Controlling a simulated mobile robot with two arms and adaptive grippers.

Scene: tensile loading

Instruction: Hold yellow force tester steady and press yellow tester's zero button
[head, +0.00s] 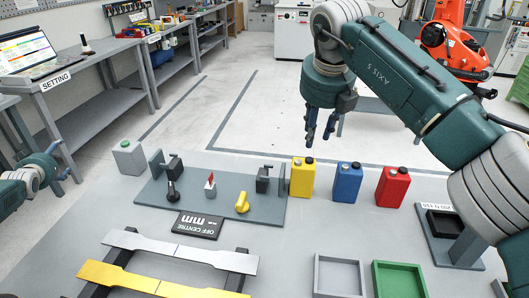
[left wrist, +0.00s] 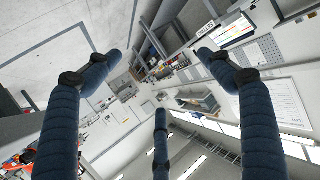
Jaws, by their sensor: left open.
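The yellow force tester (head: 302,177) is an upright yellow box with dark parts on its top. It stands on the grey table, left of a similar blue box (head: 347,181) and red box (head: 392,186). My right gripper (head: 320,136) hangs above and behind the yellow and blue boxes, fingers pointing down, apart and empty; it touches neither box. My left gripper (head: 62,162) is at the far left edge, away from the tester. Its fingers are spread and empty in the left wrist view (left wrist: 160,75). The zero button cannot be made out clearly.
A grey plate (head: 222,210) carries clamps, a red-tipped part and a yellow knob. A grey canister (head: 129,157) stands left of it. Flat grey (head: 180,250) and yellow (head: 150,283) specimens lie on a rack in front. Grey (head: 338,262) and green (head: 398,267) trays sit front right.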

